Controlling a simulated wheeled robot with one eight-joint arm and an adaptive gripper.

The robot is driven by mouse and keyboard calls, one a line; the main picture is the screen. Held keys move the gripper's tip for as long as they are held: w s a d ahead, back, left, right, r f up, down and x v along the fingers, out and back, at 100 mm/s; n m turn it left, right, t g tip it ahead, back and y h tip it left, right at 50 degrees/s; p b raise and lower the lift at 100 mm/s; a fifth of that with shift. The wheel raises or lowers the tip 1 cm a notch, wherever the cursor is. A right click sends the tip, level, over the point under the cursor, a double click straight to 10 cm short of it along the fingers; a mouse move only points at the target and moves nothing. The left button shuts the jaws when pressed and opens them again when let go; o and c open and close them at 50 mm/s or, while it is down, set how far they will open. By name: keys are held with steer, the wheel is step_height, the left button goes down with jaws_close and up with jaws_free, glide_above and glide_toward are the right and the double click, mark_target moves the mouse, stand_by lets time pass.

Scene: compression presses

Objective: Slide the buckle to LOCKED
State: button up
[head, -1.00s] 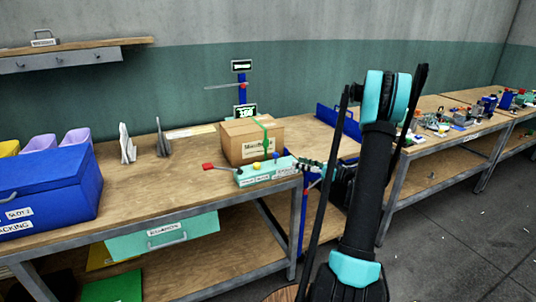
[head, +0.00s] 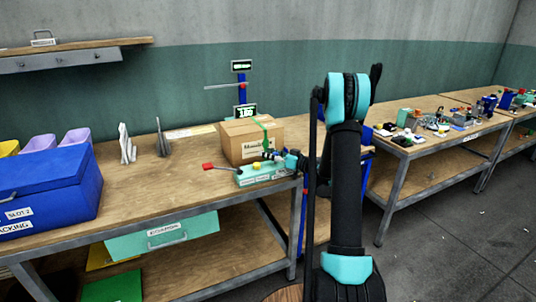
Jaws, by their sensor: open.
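A light green fixture (head: 265,177) with small white labels sits at the front edge of the wooden bench; the labels are too small to read. A yellow piece (head: 257,166) stands on its top, and a lever with a red end (head: 208,166) sticks out to its left. I cannot tell which part is the buckle. Behind the fixture is a cardboard box (head: 239,138) with a green strap (head: 265,130) over it. My gripper (head: 271,155) is open over the fixture's right half, just right of the yellow piece, and hides that part. I cannot tell if it touches.
A blue post with displays (head: 241,88) stands behind the box. A blue bin (head: 45,190) and grey pointed stands (head: 126,145) are on the bench's left. A second bench with several small items (head: 440,125) is at right.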

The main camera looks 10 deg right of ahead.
steer(key=shift+w+a, duration=0.1)
steer(key=shift+a, duration=0.05)
steer(key=shift+c, duration=0.2)
jaws_close()
